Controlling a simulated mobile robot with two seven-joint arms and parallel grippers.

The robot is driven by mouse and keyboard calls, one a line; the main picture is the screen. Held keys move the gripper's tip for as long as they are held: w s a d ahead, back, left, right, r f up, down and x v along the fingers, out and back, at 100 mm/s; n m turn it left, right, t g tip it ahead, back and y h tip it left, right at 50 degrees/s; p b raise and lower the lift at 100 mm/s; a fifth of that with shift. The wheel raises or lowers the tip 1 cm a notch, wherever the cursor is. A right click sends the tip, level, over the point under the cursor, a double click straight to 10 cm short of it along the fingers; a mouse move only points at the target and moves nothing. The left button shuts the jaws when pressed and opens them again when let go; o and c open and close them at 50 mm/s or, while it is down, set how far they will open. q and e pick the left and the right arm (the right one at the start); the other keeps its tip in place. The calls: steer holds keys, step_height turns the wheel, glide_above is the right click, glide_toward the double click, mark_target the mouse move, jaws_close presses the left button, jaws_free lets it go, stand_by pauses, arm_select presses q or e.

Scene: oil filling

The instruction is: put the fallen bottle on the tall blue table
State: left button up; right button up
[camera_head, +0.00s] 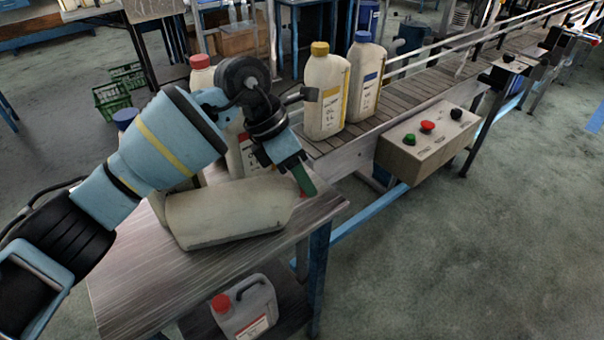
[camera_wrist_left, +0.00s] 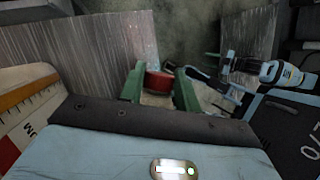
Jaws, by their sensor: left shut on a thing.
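The fallen bottle (camera_head: 225,212), cream-white, lies on its side on a table (camera_head: 130,290) with a grey-brown top and blue legs. Its neck end points right. My left gripper (camera_head: 304,180) has its green fingers at that end. In the left wrist view, the green fingers (camera_wrist_left: 158,88) are closed around the bottle's red cap (camera_wrist_left: 158,82). I cannot tell whether the bottle still rests on the table.
Upright bottles stand close behind the fallen one, including a red-capped bottle (camera_head: 201,72). A yellow-capped bottle (camera_head: 324,95) and a blue-capped bottle (camera_head: 364,82) stand on the conveyor (camera_head: 420,92). A control box (camera_head: 425,140) sits beside it. A red-capped canister (camera_head: 246,308) is below the table.

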arm_select(q)
steer(key=shift+f, duration=0.15)
steer(key=o, duration=1)
steer(key=shift+c, duration=0.2)
arm_select(e)
steer(key=shift+w, duration=0.3)
steer(key=shift+r, duration=0.1)
arm_select(q)
steer(key=shift+a+r, duration=0.15)
steer(key=shift+r, duration=0.35)
steer(key=p+v, duration=0.3)
steer(key=v, duration=0.8)
steer(key=shift+r, duration=0.15)
arm_select(e)
steer(key=shift+t, duration=0.5)
steer(key=shift+w+d+r, duration=0.1)
steer(key=shift+w+r, duration=0.25)
steer(key=shift+r, duration=0.3)
steer(key=shift+w+d+r, duration=0.1)
steer(key=shift+w+r, duration=0.25)
steer(key=shift+r, duration=0.35)
steer(key=shift+w+r, duration=0.35)
steer(key=shift+r, duration=0.3)
